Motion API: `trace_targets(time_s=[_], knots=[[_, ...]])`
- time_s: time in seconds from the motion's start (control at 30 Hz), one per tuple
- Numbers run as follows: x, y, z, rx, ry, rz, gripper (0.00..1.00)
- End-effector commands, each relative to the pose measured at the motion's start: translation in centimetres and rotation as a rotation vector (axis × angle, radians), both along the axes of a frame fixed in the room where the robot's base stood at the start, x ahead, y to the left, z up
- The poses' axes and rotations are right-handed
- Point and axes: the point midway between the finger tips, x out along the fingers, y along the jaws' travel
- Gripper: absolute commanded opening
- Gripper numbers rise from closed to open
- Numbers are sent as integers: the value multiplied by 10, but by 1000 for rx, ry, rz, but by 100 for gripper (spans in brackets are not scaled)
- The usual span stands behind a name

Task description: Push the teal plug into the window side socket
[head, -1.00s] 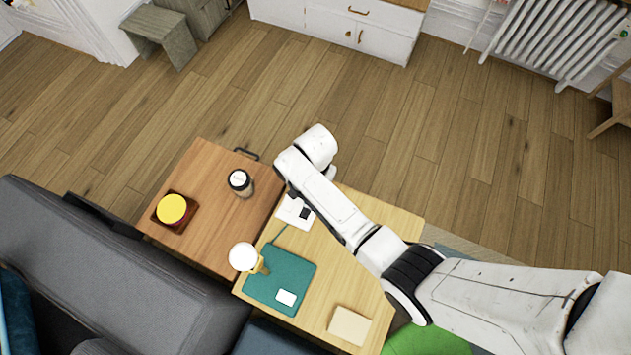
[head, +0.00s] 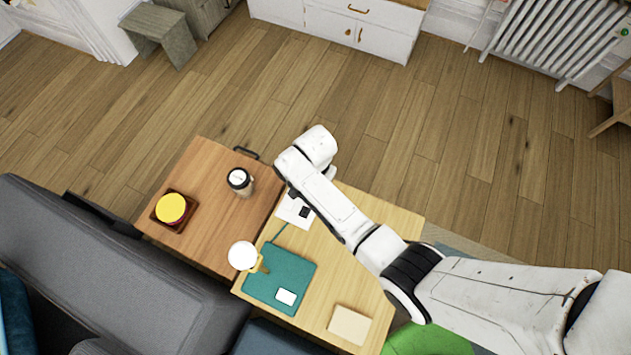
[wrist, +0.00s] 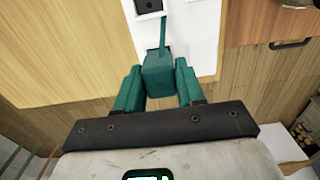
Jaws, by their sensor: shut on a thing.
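In the wrist view my gripper (wrist: 158,88) has teal fingers shut on the teal plug (wrist: 160,75), a block with a teal cord running up from it. The plug is over or at a white panel (wrist: 204,30); I cannot tell whether it touches. A white-framed dark square (wrist: 148,5) shows on the panel at the top edge. In the head view the white panel (head: 290,213) with a dark square lies on the light wooden table (head: 335,265). My arm hides the plug and fingers there. Which socket is the window side one I cannot tell.
A teal folder-like item (head: 280,278) with a white label, a round white lamp (head: 242,256) and a beige block (head: 349,325) are on the table. A darker table (head: 212,218) beside it holds a lidded cup (head: 241,182) and a yellow-topped item (head: 171,208). A grey sofa (head: 100,275) stands left.

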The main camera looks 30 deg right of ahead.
Motion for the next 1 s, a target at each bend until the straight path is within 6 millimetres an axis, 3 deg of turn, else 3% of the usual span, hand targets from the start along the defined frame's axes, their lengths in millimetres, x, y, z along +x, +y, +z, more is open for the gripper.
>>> trace_targets(time_s=[0.47, 0.5, 0.77, 1.0], knots=[[0, 0, -9, 0, -1, 0, 7], [1, 0, -8, 0, -1, 0, 42], [0, 0, -8, 1, -1, 0, 67], [0, 0, -8, 0, 0, 0, 68]])
